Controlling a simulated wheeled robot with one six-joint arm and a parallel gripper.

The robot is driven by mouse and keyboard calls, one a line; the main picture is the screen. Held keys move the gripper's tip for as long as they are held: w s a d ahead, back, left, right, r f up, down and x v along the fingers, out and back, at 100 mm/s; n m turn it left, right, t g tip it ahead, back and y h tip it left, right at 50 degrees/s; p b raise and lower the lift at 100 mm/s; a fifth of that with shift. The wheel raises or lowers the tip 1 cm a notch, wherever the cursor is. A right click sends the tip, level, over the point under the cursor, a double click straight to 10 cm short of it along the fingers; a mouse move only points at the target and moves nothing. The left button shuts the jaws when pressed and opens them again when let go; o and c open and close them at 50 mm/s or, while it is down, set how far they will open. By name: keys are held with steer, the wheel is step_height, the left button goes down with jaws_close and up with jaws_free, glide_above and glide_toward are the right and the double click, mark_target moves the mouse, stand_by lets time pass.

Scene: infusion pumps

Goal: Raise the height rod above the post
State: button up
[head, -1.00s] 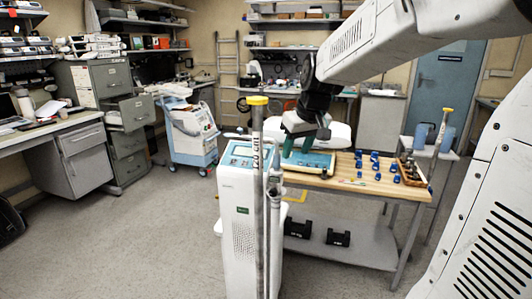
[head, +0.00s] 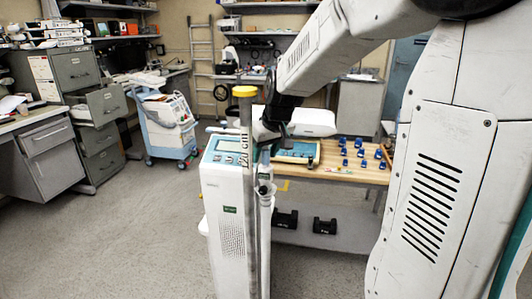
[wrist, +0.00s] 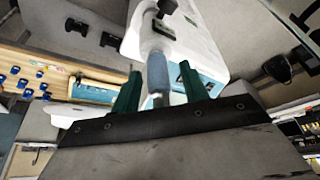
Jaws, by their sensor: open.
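The grey post (head: 249,225), with a yellow cap (head: 244,91) and a "120 cm" mark, stands upright in front of the white pump unit (head: 222,215) in the head view. The slimmer height rod (head: 266,225) rises beside it on the unit's right, with a collar near its upper part; its upper end is hard to make out behind my gripper. In the wrist view the rod (wrist: 157,78) stands between the two green fingers of my gripper (wrist: 160,80). The fingers are open, with a gap visible on the rod's left. A black knob (wrist: 166,8) shows beyond.
A wooden-topped bench (head: 345,172) with several blue parts stands behind on the right. Black blocks (head: 285,219) rest on its lower shelf. A blue-and-white cart (head: 170,125) stands behind on the left. The floor at left (head: 100,240) is clear.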

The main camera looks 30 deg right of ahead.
jaws_close()
step_height(320, 180, up, 24)
stand_by(0.6)
jaws_free()
steer(key=shift+d, duration=0.1)
steer(key=v, duration=0.7)
steer(key=shift+s+r, duration=0.2)
steer(key=shift+r, duration=0.15)
